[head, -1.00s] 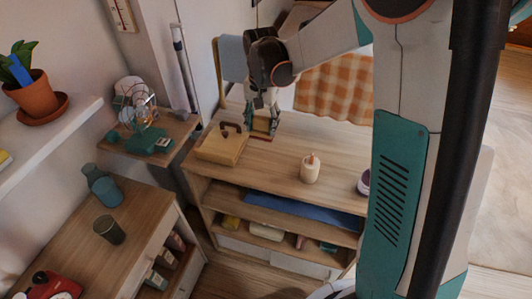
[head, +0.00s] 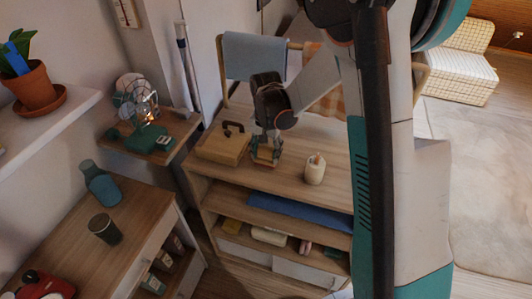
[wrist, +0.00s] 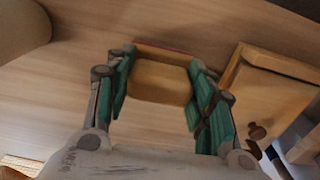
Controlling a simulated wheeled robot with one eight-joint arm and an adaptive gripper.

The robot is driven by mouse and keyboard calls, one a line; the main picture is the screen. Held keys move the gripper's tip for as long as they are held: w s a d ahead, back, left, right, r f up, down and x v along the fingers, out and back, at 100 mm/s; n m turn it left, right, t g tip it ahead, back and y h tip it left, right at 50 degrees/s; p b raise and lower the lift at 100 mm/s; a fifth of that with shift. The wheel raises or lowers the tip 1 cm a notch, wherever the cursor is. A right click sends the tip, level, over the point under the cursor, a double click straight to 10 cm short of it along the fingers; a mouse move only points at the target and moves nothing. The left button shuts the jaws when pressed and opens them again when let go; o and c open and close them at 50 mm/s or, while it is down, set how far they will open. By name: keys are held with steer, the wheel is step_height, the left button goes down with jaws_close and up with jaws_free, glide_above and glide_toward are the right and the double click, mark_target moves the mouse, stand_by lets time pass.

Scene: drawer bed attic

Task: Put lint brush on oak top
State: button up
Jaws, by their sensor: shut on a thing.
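My gripper (head: 266,158) is shut on a tan wooden block with a reddish edge, which I take to be the lint brush (wrist: 160,82). In the wrist view the brush sits between the green fingers of my gripper (wrist: 158,95). The brush is over the wooden top (head: 225,176) of the open-shelved unit, near its front edge. I cannot tell whether it touches this top. Another wooden top (head: 75,240) is on the lower cabinet at left. I cannot tell which is the oak top.
A wooden box (head: 222,148) with a dark handle stands just left of my gripper, and a cream candle-like thing (head: 315,169) to its right. A blue bottle (head: 100,186) and dark cup (head: 104,229) stand on the left cabinet. A fan (head: 134,98) is on the small shelf.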

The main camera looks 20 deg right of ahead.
mark_target(266, 148)
steer(key=shift+f, duration=0.15)
steer(key=o, duration=1.2)
step_height(266, 148, up, 12)
steer(key=p, duration=0.4)
steer(key=s+r+n+t, duration=0.4)
steer(key=s+r, duration=0.7)
steer(key=s, duration=0.1)
steer(key=s+r+n+t, duration=0.1)
steer(key=s+n+t, duration=0.2)
steer(key=s, duration=0.8)
